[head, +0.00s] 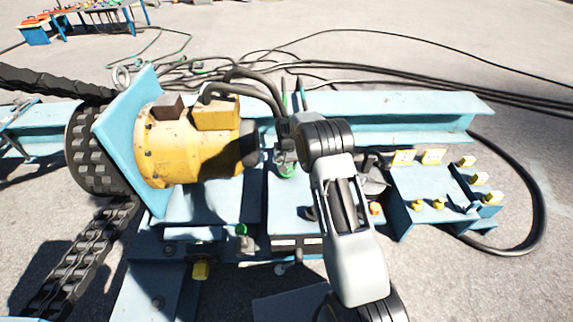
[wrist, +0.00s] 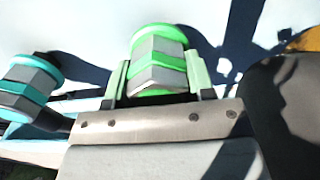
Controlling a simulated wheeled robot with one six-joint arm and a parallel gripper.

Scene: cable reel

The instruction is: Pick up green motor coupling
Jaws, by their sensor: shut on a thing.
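The green motor coupling (wrist: 158,68) shows in the wrist view as a bright green and silver faceted piece between the two pale green fingers of my gripper (wrist: 158,82). My gripper is shut on it. In the head view, my gripper (head: 287,160) is just right of the yellow motor, over the pale blue frame. A bit of the green coupling (head: 287,171) shows below it there; the rest is hidden by my gripper. I cannot tell whether the coupling still touches the surface below.
A teal and silver coupling (wrist: 30,88) lies left of my gripper in the wrist view. The yellow motor (head: 192,143) stands close on the left in the head view. Yellow-topped parts (head: 432,157) and black cables (head: 537,200) are to the right.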

